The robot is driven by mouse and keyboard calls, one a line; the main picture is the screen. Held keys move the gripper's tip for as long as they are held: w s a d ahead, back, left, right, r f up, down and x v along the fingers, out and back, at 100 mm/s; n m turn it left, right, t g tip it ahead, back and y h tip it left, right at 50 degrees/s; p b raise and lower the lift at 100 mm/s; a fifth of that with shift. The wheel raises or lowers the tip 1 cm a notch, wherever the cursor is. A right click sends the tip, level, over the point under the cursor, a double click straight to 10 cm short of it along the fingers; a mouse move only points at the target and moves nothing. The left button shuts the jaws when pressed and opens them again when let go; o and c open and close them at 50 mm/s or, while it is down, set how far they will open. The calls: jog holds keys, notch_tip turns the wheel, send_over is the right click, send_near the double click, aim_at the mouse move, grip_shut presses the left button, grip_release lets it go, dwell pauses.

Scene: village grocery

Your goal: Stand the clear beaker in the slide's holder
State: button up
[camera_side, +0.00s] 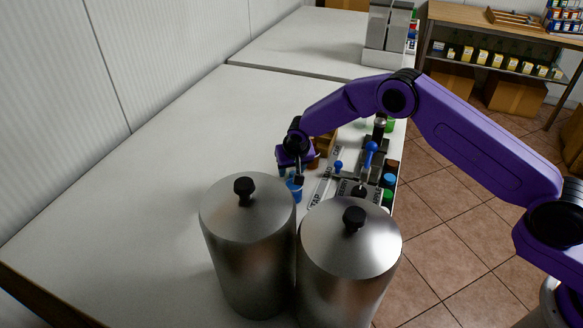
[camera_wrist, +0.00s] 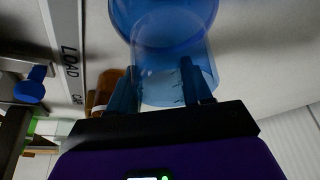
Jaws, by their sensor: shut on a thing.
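My gripper (camera_side: 297,178) is shut on a clear, blue-tinted beaker (camera_side: 295,190), low over the white table near the two steel canisters. In the wrist view both fingers (camera_wrist: 158,90) press on the wall of the beaker (camera_wrist: 165,30), whose far end runs out of the picture. A pale strip lettered LOAD (camera_wrist: 68,45), seemingly part of the slide, lies left of the beaker, apart from it. The side view shows this lettered strip (camera_side: 320,190) just right of the beaker. I cannot make out the slide's holder; the canisters hide the nearer part.
Two lidded steel canisters (camera_side: 248,240) (camera_side: 348,250) stand close in front of the beaker. A blue knob (camera_side: 338,167), a blue lever (camera_side: 370,152) and several small jars (camera_side: 388,181) crowd the right edge. The white table (camera_side: 170,170) is clear to the left.

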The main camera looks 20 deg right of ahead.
jog(key=shift+f, duration=0.15)
jog(key=o, duration=1)
jog(key=shift+v, duration=6.2)
jog(key=shift+a, duration=0.1)
